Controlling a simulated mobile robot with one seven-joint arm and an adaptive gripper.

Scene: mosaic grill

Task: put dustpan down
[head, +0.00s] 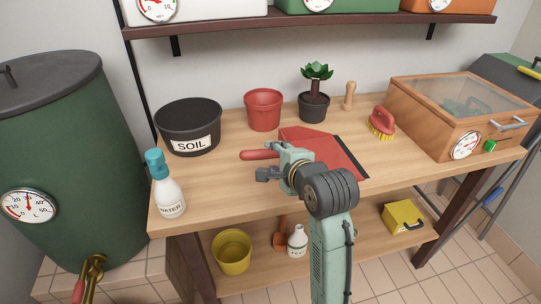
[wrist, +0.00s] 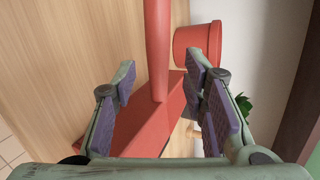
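The red dustpan (head: 312,144) rests on the wooden workbench, with its flat pan to the right and its handle (head: 260,154) pointing left. Its pan has a dark front edge. My gripper (head: 272,163) is over the handle end of the dustpan and hides part of it. In the wrist view, my gripper (wrist: 160,78) has its purple-padded fingers spread apart. The red handle (wrist: 157,45) runs between the fingertips with a gap on each side. Part of the pan (wrist: 140,132) shows below it. I cannot tell the exact height of the fingers over the bench.
On the workbench (head: 235,185) stand a black soil tub (head: 188,120), a red pot (head: 263,110), a potted plant (head: 314,100), a red brush (head: 381,122), a water bottle (head: 168,190) and a wooden box (head: 455,110). The front right of the bench is clear.

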